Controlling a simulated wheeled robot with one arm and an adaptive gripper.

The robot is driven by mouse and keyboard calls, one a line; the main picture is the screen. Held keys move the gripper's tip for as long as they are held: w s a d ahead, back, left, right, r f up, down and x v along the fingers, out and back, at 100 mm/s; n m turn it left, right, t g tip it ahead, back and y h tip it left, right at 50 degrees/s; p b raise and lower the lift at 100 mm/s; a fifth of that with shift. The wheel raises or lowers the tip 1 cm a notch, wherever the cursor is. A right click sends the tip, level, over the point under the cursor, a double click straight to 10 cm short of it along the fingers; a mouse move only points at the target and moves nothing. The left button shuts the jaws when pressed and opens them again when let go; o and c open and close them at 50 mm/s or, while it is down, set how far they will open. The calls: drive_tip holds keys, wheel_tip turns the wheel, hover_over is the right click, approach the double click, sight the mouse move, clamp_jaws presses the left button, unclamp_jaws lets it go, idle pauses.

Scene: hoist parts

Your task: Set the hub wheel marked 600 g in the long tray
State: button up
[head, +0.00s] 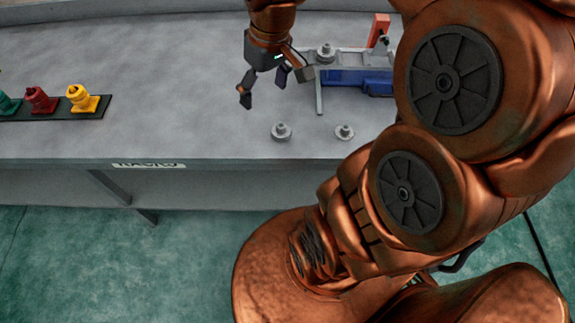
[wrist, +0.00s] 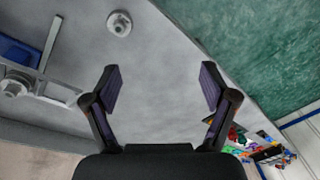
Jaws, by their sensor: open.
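Two grey hub wheels, a left one (head: 282,131) and a right one (head: 344,132), lie on the bench near its front edge. A third hub wheel (head: 325,53) sits on grey metalwork farther back; it shows at the left of the wrist view (wrist: 15,88). One loose wheel shows at the top of the wrist view (wrist: 120,23). No weight marking is readable on any wheel. My gripper (head: 263,88) is open and empty above the bench, behind and left of the loose wheels. Its spread fingers (wrist: 160,85) have only bare bench between them. I cannot tell which object is the long tray.
A blue part (head: 345,77) lies beside the grey metalwork, with an orange-red upright block (head: 379,30) behind. A dark strip (head: 62,112) at left holds teal, red and yellow pieces. The bench between strip and gripper is clear. My arm covers the right side.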

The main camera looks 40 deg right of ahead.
drive_tip(key=s+a+f+g, duration=0.1)
drive_tip(key=s+a, duration=0.1)
drive_tip(key=s, duration=0.3)
drive_tip(key=s+a+f+m+h, duration=0.1)
drive_tip(key=s+a, duration=0.1)
drive_tip(key=s, duration=0.4)
drive_tip(key=s+a+f+g, duration=0.1)
drive_tip(key=s+a, duration=0.1)
drive_tip(key=s, duration=0.3)
drive_tip(key=shift+s+a+g, duration=0.2)
drive_tip(key=shift+a+g, duration=0.1)
